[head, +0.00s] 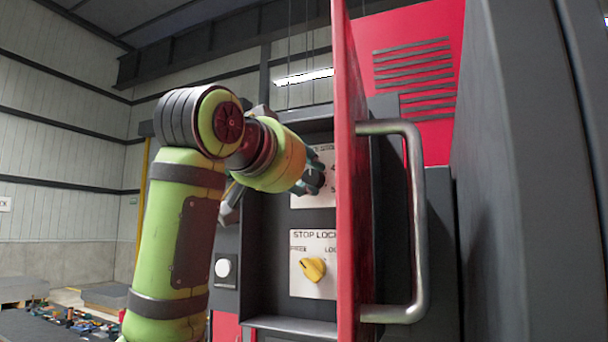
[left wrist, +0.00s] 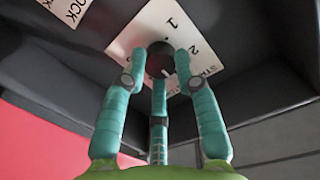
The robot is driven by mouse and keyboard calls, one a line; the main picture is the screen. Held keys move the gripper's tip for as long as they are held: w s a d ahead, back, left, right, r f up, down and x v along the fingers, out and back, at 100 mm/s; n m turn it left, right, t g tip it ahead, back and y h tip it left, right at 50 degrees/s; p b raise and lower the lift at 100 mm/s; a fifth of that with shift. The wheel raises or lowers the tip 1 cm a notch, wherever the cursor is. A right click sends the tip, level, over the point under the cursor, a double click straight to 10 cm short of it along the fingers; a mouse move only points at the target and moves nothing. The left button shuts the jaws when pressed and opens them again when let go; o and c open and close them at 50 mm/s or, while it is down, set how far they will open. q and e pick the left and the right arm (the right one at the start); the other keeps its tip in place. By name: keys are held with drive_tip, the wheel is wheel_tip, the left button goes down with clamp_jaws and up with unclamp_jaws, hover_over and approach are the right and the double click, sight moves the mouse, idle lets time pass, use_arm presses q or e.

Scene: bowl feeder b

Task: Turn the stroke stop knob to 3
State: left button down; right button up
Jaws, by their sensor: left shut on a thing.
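The stroke stop knob (left wrist: 166,65) is dark and round with a short white pointer mark, and sits on a white number plate (left wrist: 146,32). In the left wrist view the plate shows 1 and 2 and part of its title. The pointer mark faces down in that picture, away from the 1; I cannot tell its number. My left gripper (left wrist: 160,60) has its three teal fingers shut around the knob. In the head view the left gripper (head: 313,180) reaches the upper plate (head: 327,201), where 4 and 5 show, and hides the knob. My right gripper is not in view.
A yellow stop lock knob (head: 313,269) sits on a lower plate (head: 312,285). A red door (head: 348,230) with a grey handle (head: 418,220) stands open just right of the plates. A white round button (head: 222,268) is lower left.

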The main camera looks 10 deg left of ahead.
use_arm(q)
drive_tip(key=shift+s+a+r, duration=0.1)
drive_tip(key=shift+r, duration=0.2)
drive_tip(key=c, duration=0.9)
unclamp_jaws()
drive_tip(key=shift+w+f, duration=0.15)
drive_tip(key=shift+w, duration=0.05)
drive_tip(key=v, duration=1.2)
drive_tip(key=shift+f, duration=0.15)
